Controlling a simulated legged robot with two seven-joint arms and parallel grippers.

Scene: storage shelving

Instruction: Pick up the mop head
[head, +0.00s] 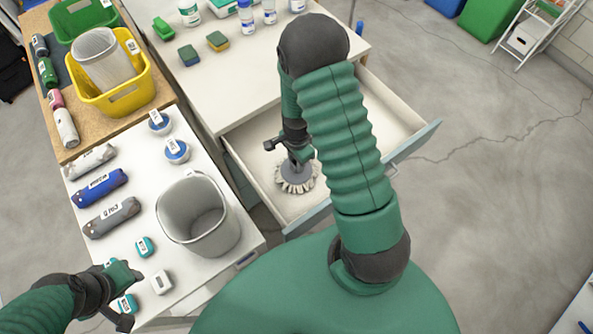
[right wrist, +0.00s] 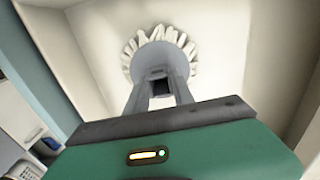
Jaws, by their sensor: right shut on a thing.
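The mop head (head: 297,178) has a grey round cap and pale fringe. It is inside the open white drawer (head: 400,118), near the drawer's left front part. My right gripper (head: 298,155) reaches down into the drawer and is shut on the upper part of the mop head. In the right wrist view the mop head (right wrist: 158,58) shows beyond the gripper, its fringe spread around the grey cap. I cannot tell whether it touches the drawer floor. My left gripper (head: 130,294) is over the small white table at lower left, and its finger opening is unclear.
A grey bin (head: 198,214) stands on the white table (head: 245,225), with rolled bags and small boxes around it. A yellow basket (head: 133,92) sits behind. Sponges (head: 189,55) and bottles stand on the counter above the drawer.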

